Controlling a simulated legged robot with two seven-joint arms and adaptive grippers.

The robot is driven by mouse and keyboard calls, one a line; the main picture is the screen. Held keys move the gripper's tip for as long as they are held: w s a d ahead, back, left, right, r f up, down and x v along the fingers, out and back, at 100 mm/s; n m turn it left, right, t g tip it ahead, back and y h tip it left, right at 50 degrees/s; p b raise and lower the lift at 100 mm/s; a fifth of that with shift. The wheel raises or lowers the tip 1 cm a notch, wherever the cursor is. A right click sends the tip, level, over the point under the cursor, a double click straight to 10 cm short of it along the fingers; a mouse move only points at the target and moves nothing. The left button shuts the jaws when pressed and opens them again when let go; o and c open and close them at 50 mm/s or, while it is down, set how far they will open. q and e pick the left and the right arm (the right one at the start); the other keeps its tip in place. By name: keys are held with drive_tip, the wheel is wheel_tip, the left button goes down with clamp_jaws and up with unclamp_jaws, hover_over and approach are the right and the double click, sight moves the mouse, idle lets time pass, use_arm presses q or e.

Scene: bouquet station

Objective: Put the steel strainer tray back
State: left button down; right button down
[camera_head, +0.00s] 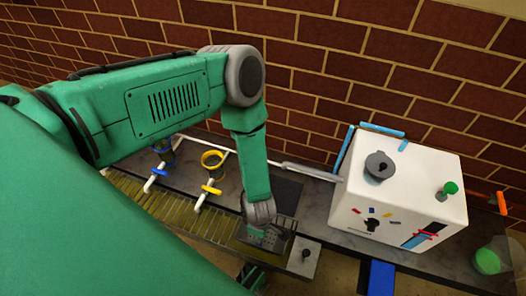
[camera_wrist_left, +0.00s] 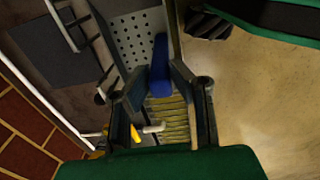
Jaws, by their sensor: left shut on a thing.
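The steel strainer tray (camera_wrist_left: 135,40) is a grey plate with rows of small holes, with a blue handle (camera_wrist_left: 160,65) at its near end in the left wrist view. In the head view the perforated tray (camera_head: 268,238) is partly hidden under my left gripper (camera_head: 262,222), beside a wire rack. My left gripper (camera_wrist_left: 158,92) is shut on the strainer tray by its blue handle. A dark part with green, seemingly my right gripper (camera_head: 250,276), shows at the bottom of the head view; its fingers are unclear.
A white box machine (camera_head: 400,190) with a grey knob and green button stands right on the counter. Left are a yellow ring (camera_head: 212,160) and white pipes with blue and yellow valves. A small block with a black knob (camera_head: 304,256) sits close right of the tray. A brick wall is behind.

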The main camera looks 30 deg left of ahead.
sight(261, 246)
use_arm(q)
wheel_tip(261, 246, down, 10)
drive_tip(key=b, duration=0.3)
drive_tip(key=shift+r+b, duration=0.25)
drive_tip(key=shift+b, duration=0.05)
wheel_tip(261, 246, down, 4)
drive_tip(key=shift+f+b, duration=0.15)
drive_tip(key=shift+b, duration=1.05)
drive_tip(key=c, duration=1.4)
unclamp_jaws()
